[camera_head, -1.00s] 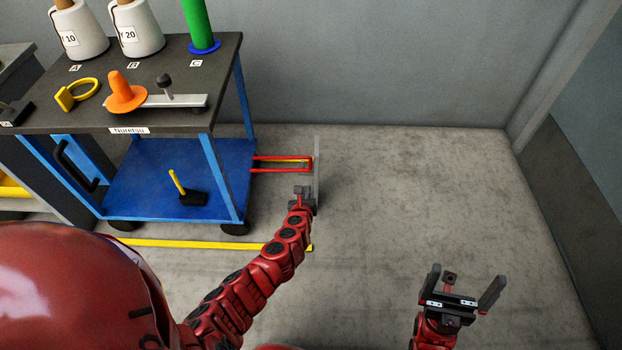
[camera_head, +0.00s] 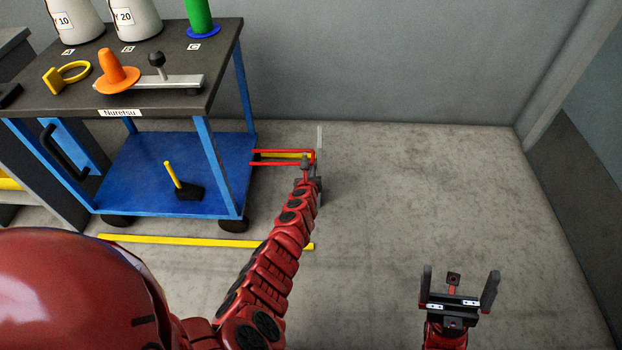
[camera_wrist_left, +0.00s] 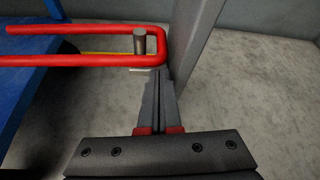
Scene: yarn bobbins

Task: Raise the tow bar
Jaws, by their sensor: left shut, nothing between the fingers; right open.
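The tow bar (camera_head: 286,151) is a red U-shaped bar that sticks out low from the right side of the blue cart (camera_head: 150,170). Its closed end lies by a grey upright post (camera_head: 320,137). In the left wrist view the tow bar (camera_wrist_left: 90,60) looks level, and a grey peg (camera_wrist_left: 140,41) stands inside its loop. My left gripper (camera_head: 314,172) is at the bar's closed end. In the wrist view its shut, empty fingers (camera_wrist_left: 159,78) point at the loop's corner; I cannot tell whether they touch. My right gripper (camera_head: 459,285) is open and empty over the floor.
On the cart's dark top are white bobbins (camera_head: 135,20), a green one (camera_head: 200,15), an orange cone (camera_head: 117,70) and a yellow ring tool (camera_head: 68,75). A yellow line (camera_head: 200,242) crosses the floor in front. The floor (camera_head: 430,190) to the right is clear up to the walls.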

